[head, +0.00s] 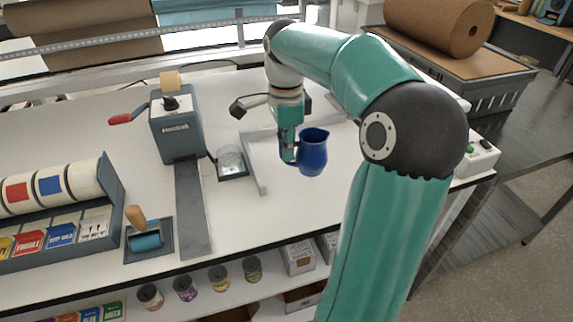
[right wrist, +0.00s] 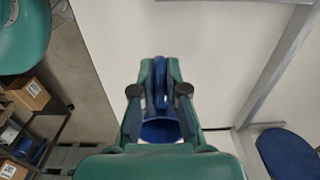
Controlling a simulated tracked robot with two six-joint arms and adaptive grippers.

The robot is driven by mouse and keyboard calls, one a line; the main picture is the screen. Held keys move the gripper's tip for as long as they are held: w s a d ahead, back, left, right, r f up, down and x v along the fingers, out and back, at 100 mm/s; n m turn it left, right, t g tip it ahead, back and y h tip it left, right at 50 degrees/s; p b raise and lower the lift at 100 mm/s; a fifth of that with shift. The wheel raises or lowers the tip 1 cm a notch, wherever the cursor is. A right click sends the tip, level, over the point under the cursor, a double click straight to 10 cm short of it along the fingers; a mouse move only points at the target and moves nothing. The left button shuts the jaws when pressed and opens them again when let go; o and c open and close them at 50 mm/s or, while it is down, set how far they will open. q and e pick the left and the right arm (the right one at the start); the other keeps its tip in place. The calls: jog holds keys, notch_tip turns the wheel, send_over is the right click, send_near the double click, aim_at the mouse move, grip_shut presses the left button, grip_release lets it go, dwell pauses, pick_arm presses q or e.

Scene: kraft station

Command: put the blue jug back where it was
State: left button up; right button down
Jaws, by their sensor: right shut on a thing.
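The blue jug (head: 313,154) is upright in the head view, over the white table right of the grey metal frame. My right gripper (head: 290,153) is at its left side and is shut on it. In the right wrist view the jug (right wrist: 160,130) shows between the fingers of the right gripper (right wrist: 158,92), partly hidden by them. I cannot tell whether the jug's base touches the table. My left gripper is not in view.
A flat grey frame (head: 258,170) lies beside the jug. A clear glass (head: 230,158) stands on a dark pad to the left. A dark blue round thing (right wrist: 288,152) shows in the right wrist view. The white table (head: 275,215) is clear in front of the jug.

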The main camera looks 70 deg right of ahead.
aim_at(287, 163)
jog(key=shift+f, duration=2.1)
jog(key=c, duration=1.2)
grip_release()
jog(key=shift+f, duration=0.1)
jog(key=shift+r, duration=0.2)
notch_tip(287, 163, up, 12)
jog(key=shift+f+p, duration=0.1)
jog(key=shift+p, duration=0.6)
